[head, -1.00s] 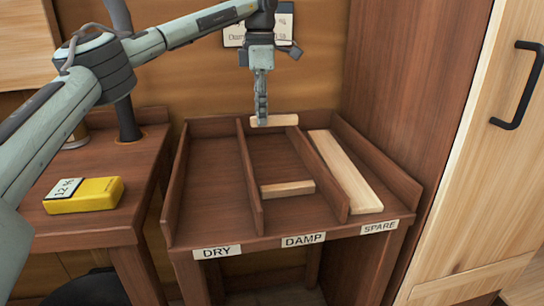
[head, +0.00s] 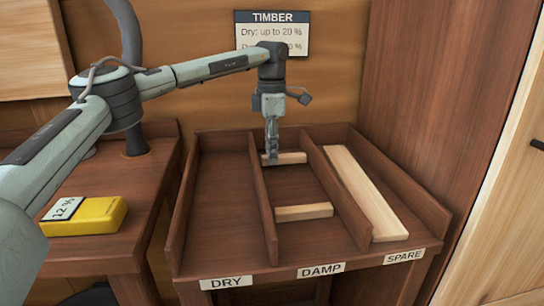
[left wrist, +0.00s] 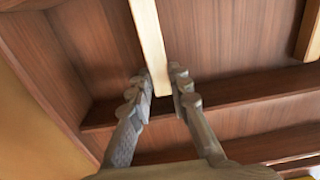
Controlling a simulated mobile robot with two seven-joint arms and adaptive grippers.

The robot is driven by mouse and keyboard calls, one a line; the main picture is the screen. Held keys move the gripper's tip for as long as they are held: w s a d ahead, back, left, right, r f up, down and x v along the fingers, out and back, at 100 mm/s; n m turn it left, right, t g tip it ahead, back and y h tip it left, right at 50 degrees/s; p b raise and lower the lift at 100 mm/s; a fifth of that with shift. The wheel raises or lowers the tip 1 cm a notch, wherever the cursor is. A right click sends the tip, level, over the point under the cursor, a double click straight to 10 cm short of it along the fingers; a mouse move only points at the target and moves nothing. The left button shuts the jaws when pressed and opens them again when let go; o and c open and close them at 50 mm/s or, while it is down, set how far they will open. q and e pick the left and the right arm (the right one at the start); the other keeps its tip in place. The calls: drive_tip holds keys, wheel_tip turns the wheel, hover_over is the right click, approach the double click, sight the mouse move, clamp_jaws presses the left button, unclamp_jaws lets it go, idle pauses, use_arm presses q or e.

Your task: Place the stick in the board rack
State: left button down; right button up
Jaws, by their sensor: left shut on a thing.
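The board rack (head: 222,210) has three bays labelled DRY, DAMP and SPARE. My left gripper (head: 271,157) is at the back of the DAMP bay, pointing down, shut on a short pale stick (head: 291,158). In the left wrist view, my left gripper's fingers (left wrist: 160,88) hold this stick (left wrist: 149,45) near one end. The stick lies crosswise, low in the bay; whether it touches the floor I cannot tell. A second pale stick (head: 304,212) lies crosswise nearer the front of the DAMP bay. My right gripper is not in view.
A long pale board (head: 365,195) lies in the SPARE bay. The DRY bay is empty. Raised dividers (head: 262,200) separate the bays. A yellow meter (head: 88,216) reading 12 % sits on the side table at left. A TIMBER sign (head: 271,33) hangs behind the rack.

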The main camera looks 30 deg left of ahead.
use_arm(q)
drive_tip(key=shift+f, duration=0.6)
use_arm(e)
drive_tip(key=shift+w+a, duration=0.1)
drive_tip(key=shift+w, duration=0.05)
use_arm(q)
drive_tip(key=shift+f, duration=0.15)
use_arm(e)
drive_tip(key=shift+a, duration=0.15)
use_arm(q)
drive_tip(key=c, duration=1.4)
unclamp_jaws()
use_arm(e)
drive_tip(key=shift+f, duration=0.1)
